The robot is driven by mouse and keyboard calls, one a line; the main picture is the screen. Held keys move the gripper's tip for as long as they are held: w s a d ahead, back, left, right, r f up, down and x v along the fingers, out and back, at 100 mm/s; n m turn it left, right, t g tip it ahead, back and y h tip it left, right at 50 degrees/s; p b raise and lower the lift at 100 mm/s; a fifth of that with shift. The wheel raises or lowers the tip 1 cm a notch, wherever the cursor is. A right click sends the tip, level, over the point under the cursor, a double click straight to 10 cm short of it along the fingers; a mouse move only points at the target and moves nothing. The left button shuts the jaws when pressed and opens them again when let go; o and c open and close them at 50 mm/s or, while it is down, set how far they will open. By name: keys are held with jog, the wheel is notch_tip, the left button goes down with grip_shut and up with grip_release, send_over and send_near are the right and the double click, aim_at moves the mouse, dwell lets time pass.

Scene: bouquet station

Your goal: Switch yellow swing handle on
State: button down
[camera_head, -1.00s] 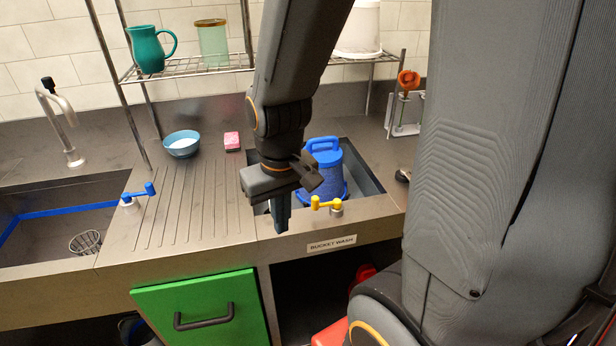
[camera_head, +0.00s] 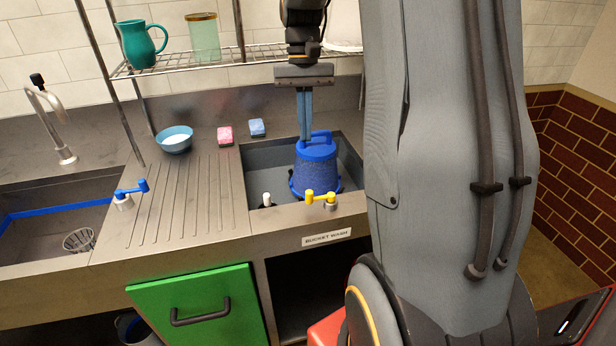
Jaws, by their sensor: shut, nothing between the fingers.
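The yellow swing handle (camera_head: 320,197) sits on a pale post at the front rim of the right-hand sink, above the "BUCKET WASH" label (camera_head: 327,237). Its bar lies roughly sideways, parallel to the counter's front edge. My gripper (camera_head: 306,138) points down with its fingers together, holding nothing. It is above and behind the yellow handle, apart from it, with its tips in front of or near the blue bucket's top. Whether the tips touch the bucket (camera_head: 316,168) I cannot tell.
A blue swing handle (camera_head: 132,191) stands left of the ribbed drainboard (camera_head: 185,205). A blue bowl (camera_head: 175,139), pink sponge (camera_head: 225,135) and blue sponge (camera_head: 257,128) lie behind. A wire shelf (camera_head: 190,65) crosses above. A small white-tipped post (camera_head: 267,199) is left of the yellow handle.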

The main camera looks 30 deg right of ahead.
jog(key=shift+f, duration=0.1)
jog(key=shift+s+a+f+p, duration=0.45)
jog(key=shift+s+f+p, duration=0.4)
jog(key=shift+f, duration=0.75)
jog(key=shift+s+a+f+p, duration=0.6)
jog(key=shift+s+f, duration=0.5)
jog(key=shift+f, duration=0.45)
jog(key=shift+s+a+f+p, duration=0.35)
jog(key=shift+s+f+p, duration=0.55)
jog(key=shift+f, duration=0.7)
